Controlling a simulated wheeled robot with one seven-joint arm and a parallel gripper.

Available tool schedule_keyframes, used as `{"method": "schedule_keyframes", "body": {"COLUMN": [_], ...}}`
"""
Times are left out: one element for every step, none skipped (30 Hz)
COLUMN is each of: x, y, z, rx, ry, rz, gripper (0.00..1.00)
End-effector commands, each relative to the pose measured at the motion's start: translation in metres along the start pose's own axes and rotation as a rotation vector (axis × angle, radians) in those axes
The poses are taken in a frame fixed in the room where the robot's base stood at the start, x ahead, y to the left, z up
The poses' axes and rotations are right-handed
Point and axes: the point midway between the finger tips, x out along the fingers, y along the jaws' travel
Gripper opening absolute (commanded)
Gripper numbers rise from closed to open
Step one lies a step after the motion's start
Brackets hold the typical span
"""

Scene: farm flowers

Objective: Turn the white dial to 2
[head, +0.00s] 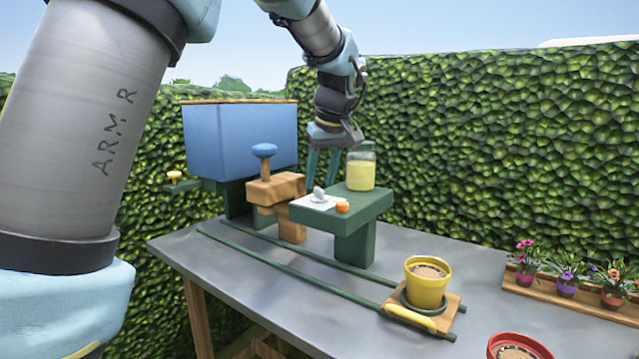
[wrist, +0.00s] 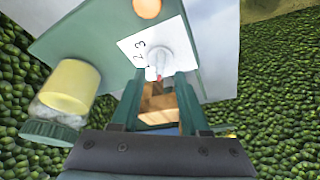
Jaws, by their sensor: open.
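The white dial (head: 319,192) stands on a white plate (head: 316,203) on top of a green stand (head: 330,213). In the wrist view the dial (wrist: 155,58) shows on the plate (wrist: 139,42), with the numbers 2 and 3 readable to its left and a small red mark at its near end. Any other numbers are hidden or too small to read. My gripper (head: 322,185) hangs just above and behind the dial in the head view. In the wrist view my gripper (wrist: 158,90) has its fingers apart, with the dial just beyond the tips and not clearly between them.
An orange button (head: 342,206) and a jar of yellow contents (head: 361,168) sit on the stand close by. A wooden block with a blue knob (head: 264,150) stands left. A yellow pot (head: 428,281) sits on a wooden carriage by the green rails (head: 290,268).

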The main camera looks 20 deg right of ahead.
Motion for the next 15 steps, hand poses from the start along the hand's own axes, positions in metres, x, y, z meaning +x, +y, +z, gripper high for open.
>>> {"method": "schedule_keyframes", "body": {"x": [0.006, 0.009, 0.013, 0.015, 0.016, 0.018, 0.019, 0.019, 0.02, 0.02, 0.02, 0.02, 0.02, 0.02, 0.02], "y": [0.0, 0.0, 0.0, 0.0, 0.0, 0.0, 0.0, 0.0, 0.0, 0.0, 0.0, 0.0, 0.0, 0.0, 0.0], "z": [0.0, 0.0, 0.0, 0.0, 0.0, 0.0, 0.0, 0.0, 0.0, 0.0, 0.0, 0.0, 0.0, 0.0, 0.0], "rx": [0.0, 0.0, 0.0, 0.0, 0.0, 0.001, 0.001, 0.001, 0.001, 0.001, 0.001, 0.001, 0.001, 0.001, 0.001], "ry": [-0.001, -0.002, -0.001, -0.001, -0.001, -0.001, -0.001, -0.001, -0.001, -0.001, 0.0, 0.0, 0.0, 0.0, 0.0], "rz": [-0.002, -0.002, -0.001, 0.0, 0.0, 0.0, 0.0, 0.0, 0.001, 0.001, 0.001, 0.001, 0.001, 0.001, 0.001], "gripper": [0.45, 0.45, 0.45, 0.45, 0.45, 0.45, 0.45, 0.45, 0.45, 0.45, 0.45, 0.45, 0.45, 0.45, 0.45]}}
